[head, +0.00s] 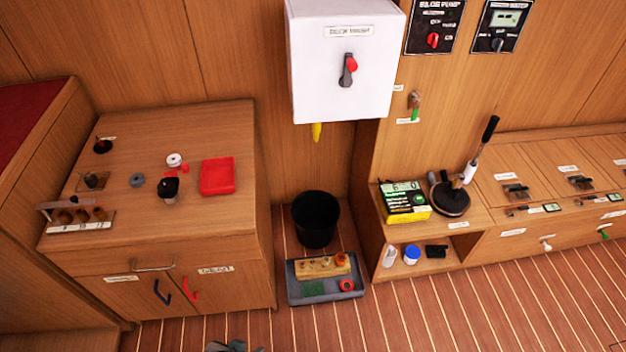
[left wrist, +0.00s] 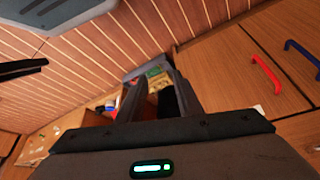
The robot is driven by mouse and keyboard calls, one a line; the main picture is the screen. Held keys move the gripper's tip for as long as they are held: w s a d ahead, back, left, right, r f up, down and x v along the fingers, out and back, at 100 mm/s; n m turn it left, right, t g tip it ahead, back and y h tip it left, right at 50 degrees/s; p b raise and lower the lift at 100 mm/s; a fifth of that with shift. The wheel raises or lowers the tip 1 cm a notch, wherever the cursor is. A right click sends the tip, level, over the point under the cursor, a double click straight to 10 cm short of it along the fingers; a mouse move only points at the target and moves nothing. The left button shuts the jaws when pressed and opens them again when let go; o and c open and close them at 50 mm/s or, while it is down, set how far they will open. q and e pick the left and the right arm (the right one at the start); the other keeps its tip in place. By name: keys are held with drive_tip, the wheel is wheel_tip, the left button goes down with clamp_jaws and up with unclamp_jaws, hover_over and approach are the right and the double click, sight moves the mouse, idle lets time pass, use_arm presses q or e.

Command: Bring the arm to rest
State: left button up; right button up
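The task names no object, only my arm. In the left wrist view my left gripper (left wrist: 154,84) has its two dark fingers apart with nothing held between them. Beyond the fingers, the floor, the tray and the black bin show small and at an angle. In the head view only a small grey piece, likely of my left gripper (head: 235,346), shows at the bottom edge, in front of the left cabinet and over the plank floor. The rest of the arm is out of that view. My right gripper is not seen in the head view.
The left cabinet (head: 215,235) has a red handle (head: 190,295) and a blue handle (head: 162,292). On the floor are a black bin (head: 316,219) and a grey tray (head: 326,293). The floor in front is clear.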

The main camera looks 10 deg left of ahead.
use_arm(q)
drive_tip(key=s+d+f+t, duration=0.1)
drive_tip(key=f, duration=0.7)
drive_tip(key=s+d+f, duration=0.1)
drive_tip(key=s+f, duration=0.1)
drive_tip(key=f, duration=0.7)
drive_tip(key=shift+d+t+h, duration=0.25)
drive_tip(key=shift+t+h, duration=0.15)
drive_tip(key=shift+a, duration=0.1)
